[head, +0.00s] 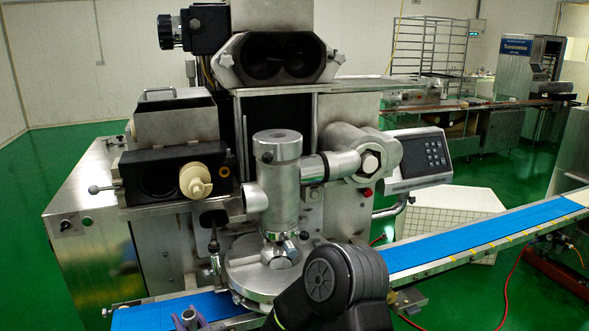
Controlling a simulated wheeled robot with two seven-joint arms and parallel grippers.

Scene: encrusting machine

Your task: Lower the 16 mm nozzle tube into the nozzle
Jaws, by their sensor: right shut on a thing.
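The nozzle of the encrusting machine appears to be the upright metal cylinder (280,195) at the machine's front, in the middle of the head view. A side pipe joins it from the right. My right gripper (188,317) is at the bottom edge, left of centre, its purple-grey fingers shut on a small metal tube (188,315), apparently the 16 mm nozzle tube. Only the tube's top end shows; its lower part is out of frame. The tube is apart from the cylinder, lower and to its left. My left gripper is not in view.
A round metal plate (262,278) sits below the cylinder, over the blue conveyor belt (470,240). A thin rod fitting (214,255) stands at its left. My black arm link covers the lower middle. A control panel (420,155) is at the right.

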